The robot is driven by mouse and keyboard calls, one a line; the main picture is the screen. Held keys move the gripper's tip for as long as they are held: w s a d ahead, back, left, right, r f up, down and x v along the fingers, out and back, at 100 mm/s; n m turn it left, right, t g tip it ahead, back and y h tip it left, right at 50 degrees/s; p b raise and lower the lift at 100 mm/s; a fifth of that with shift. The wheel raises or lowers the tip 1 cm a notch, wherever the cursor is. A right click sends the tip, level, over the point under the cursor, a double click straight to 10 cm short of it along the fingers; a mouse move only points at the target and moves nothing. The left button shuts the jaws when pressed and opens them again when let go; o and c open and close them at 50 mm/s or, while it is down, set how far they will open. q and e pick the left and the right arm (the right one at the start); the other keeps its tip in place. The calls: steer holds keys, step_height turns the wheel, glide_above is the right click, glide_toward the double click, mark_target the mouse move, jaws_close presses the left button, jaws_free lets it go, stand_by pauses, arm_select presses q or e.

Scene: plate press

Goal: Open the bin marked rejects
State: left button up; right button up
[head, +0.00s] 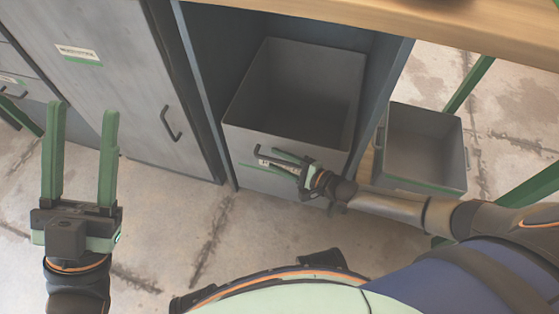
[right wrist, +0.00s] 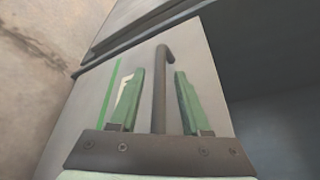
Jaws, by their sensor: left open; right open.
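A grey bin (head: 340,140) sits under the bench with its top open and its empty inside showing. Its front panel carries a dark handle, a pale label and a green stripe. My right gripper (head: 277,160) is at this front and covers part of the label, so I cannot read it. In the right wrist view the dark handle (right wrist: 160,95) stands between the two green fingers, which are open around it with gaps on both sides. My left gripper (head: 82,125) is open and empty at the left, away from the bin.
A grey cabinet door (head: 120,80) with a label and a handle is left of the bin. A smaller open grey box (head: 425,150) stands to the right beside green legs. The wooden bench top (head: 450,30) overhangs the bin. Concrete floor in front is clear.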

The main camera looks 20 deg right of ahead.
jaws_close()
stand_by(1.4)
